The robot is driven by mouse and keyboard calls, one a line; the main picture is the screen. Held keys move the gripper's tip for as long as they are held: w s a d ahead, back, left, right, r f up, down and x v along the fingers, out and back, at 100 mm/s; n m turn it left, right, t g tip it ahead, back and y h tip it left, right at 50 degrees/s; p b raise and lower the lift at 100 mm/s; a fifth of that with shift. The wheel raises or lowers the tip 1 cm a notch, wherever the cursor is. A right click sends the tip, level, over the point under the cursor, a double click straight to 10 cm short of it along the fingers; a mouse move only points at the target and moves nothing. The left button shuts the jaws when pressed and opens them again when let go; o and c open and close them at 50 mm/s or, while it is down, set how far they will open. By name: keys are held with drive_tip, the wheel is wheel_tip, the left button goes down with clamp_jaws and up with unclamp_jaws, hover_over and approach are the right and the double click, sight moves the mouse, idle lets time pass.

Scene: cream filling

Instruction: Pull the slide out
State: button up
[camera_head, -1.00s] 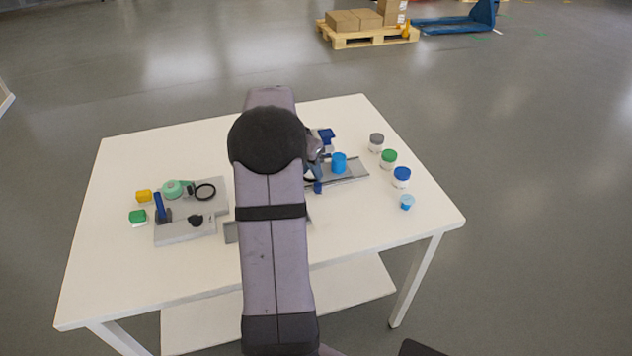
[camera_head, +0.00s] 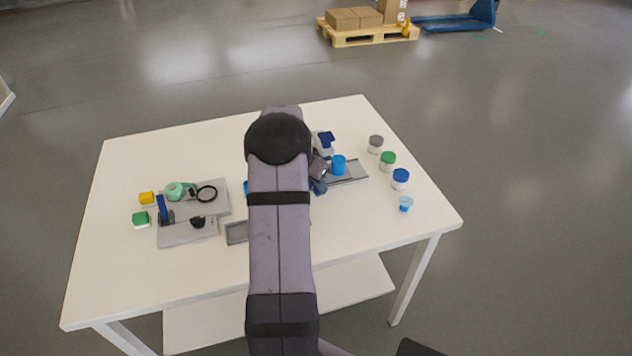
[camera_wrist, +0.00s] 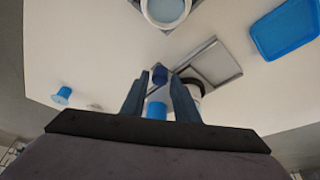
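A grey flat slide-like tray (camera_head: 352,174) lies on the right half of the table, partly hidden by my arm and a blue cup (camera_head: 338,166). In the wrist view a grey framed tray (camera_wrist: 212,64) shows right of the fingers. In the head view my arm hides most of the gripper.
A grey station (camera_head: 190,231) with a blue handle stands at left beside yellow and green blocks. Several lidded jars (camera_head: 388,161) and a light blue cup (camera_head: 406,204) stand along the right edge. A blue tray (camera_wrist: 287,28) shows in the wrist view. The front table is clear.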

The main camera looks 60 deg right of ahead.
drive_tip(key=shift+d+f, duration=0.1)
drive_tip(key=shift+f, duration=0.1)
clamp_jaws()
drive_tip(key=shift+w+a+f+b, duration=0.1)
drive_tip(key=shift+w+a+b, duration=0.2)
drive_tip(key=shift+w+b, duration=0.1)
drive_tip(key=w+a+b, duration=0.2)
drive_tip(key=shift+w+a, duration=0.2)
drive_tip(key=shift+a, duration=0.1)
unclamp_jaws()
drive_tip(key=shift+w+a, duration=0.1)
